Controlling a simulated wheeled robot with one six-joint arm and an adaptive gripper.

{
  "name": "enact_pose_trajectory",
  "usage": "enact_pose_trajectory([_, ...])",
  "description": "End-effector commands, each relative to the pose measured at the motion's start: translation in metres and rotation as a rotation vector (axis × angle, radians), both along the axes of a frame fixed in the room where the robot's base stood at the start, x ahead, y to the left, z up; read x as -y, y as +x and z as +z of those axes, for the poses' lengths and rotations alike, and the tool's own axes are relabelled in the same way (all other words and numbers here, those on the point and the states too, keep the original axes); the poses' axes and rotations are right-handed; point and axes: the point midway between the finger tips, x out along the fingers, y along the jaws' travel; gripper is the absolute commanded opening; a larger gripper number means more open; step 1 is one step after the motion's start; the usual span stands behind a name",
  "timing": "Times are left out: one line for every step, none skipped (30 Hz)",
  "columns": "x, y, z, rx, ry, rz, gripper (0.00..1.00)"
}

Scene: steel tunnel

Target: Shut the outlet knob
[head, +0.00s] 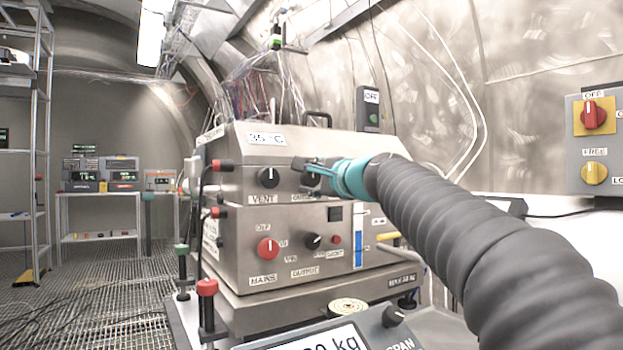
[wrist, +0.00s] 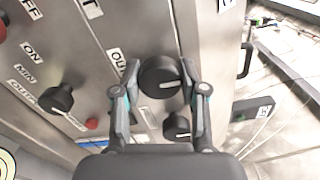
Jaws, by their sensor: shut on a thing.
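The outlet knob (wrist: 161,78) is a round black knob with a white pointer line, on the upper front of the steel cabinet (head: 338,147). In the wrist view it sits between my two fingers, and its line lies nearly across the picture. My gripper (wrist: 161,68) is shut on it, one finger on each side. In the head view my gripper (head: 312,170) reaches in from the right and hides most of the knob. The label beside the knob is partly covered, and I cannot read where its line points on any scale.
The black vent knob (head: 268,177) is just left of the outlet knob. Below are the red mains knob (head: 268,248) and a black output knob (head: 312,241). A scale (head: 368,333) stands in front. A panel with red and yellow knobs (head: 597,140) hangs at right.

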Motion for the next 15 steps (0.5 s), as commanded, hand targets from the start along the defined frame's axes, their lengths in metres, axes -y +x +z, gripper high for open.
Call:
enact_pose_trajectory([0.0001,0.0,0.0014,0.001,0.004,-0.001,0.08])
enact_pose_trajectory([0.0001,-0.0001,0.0014,0.001,0.004,-0.001,0.08])
enact_pose_trajectory([0.0001,0.0,0.0014,0.001,0.004,-0.001,0.08])
enact_pose_trajectory([0.0001,-0.0001,0.0014,0.001,0.004,-0.001,0.08])
enact_pose_trajectory([0.0001,-0.0001,0.0014,0.001,0.004,-0.001,0.08])
enact_pose_trajectory([0.0001,-0.0001,0.0014,0.001,0.004,-0.001,0.08])
enact_pose_trajectory([0.0001,-0.0001,0.0014,0.001,0.004,-0.001,0.08])
enact_pose_trajectory([0.0001,-0.0001,0.0014,0.001,0.004,-0.001,0.45])
enact_pose_trajectory([0.0001,-0.0001,0.0014,0.001,0.003,-0.001,0.55])
enact_pose_trajectory([0.0001,-0.0001,0.0014,0.001,0.003,-0.001,0.62])
enact_pose_trajectory([0.0,-0.0001,0.0012,0.001,0.003,-0.001,0.68])
enact_pose_trajectory([0.0001,-0.0001,0.0011,0.001,0.003,0.0,0.68])
enact_pose_trajectory([0.0001,-0.0001,0.001,0.001,0.003,0.0,0.68])
enact_pose_trajectory([0.0001,0.0,0.0009,0.001,0.002,0.0,0.68])
enact_pose_trajectory([0.0002,0.0,0.0008,0.001,0.002,0.0,0.68])
